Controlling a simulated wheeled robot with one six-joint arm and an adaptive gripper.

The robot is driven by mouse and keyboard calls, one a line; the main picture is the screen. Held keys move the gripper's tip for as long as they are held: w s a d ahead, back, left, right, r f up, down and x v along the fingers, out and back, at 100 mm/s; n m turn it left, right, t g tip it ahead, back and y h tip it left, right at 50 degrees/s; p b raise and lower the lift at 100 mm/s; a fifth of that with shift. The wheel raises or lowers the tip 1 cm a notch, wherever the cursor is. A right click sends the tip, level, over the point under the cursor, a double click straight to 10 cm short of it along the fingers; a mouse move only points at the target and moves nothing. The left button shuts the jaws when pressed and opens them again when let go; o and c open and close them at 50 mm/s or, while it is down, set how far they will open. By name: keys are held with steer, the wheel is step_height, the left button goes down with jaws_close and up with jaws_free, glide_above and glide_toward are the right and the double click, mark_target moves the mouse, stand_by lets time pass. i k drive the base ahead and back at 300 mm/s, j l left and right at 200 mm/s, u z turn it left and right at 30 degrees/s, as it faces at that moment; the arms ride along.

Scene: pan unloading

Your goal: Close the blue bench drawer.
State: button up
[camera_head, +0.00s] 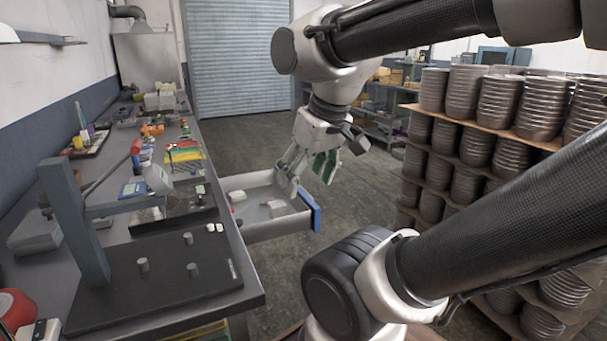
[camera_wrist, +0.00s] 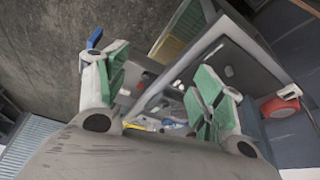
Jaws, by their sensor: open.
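The blue bench drawer (camera_head: 266,228) is pulled out from under the workbench. Its blue front (camera_head: 316,217) faces right, and small white and red items lie inside. My gripper (camera_head: 308,180) is above the drawer near its front end, fingers pointing down, open, with nothing seen between the fingers. In the wrist view my gripper (camera_wrist: 160,85) shows two spread fingers with green pads. The drawer's blue front (camera_wrist: 95,38) appears near the left finger there. I cannot tell whether a finger touches the drawer.
The workbench (camera_head: 250,292) runs along the left with a test stand, tools and bins on top. Stacked metal pans (camera_head: 480,110) on layered boards stand at the right. Bare floor (camera_head: 345,195) lies between drawer and pans. A roller shutter (camera_head: 240,60) is at the back.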

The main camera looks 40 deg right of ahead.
mark_target(302, 214)
steer(key=l, duration=0.45)
steer(key=k+l+u, duration=0.1)
steer(key=l, duration=0.3)
steer(key=i+l+u, duration=0.1)
steer(key=l, duration=0.5)
steer(key=i+l+u, duration=0.1)
steer(key=l, duration=0.5)
steer(key=i+l+u, duration=0.1)
steer(key=l, duration=0.5)
steer(key=i+l+u, duration=0.1)
steer(key=l, duration=0.5)
steer(key=k, duration=0.3)
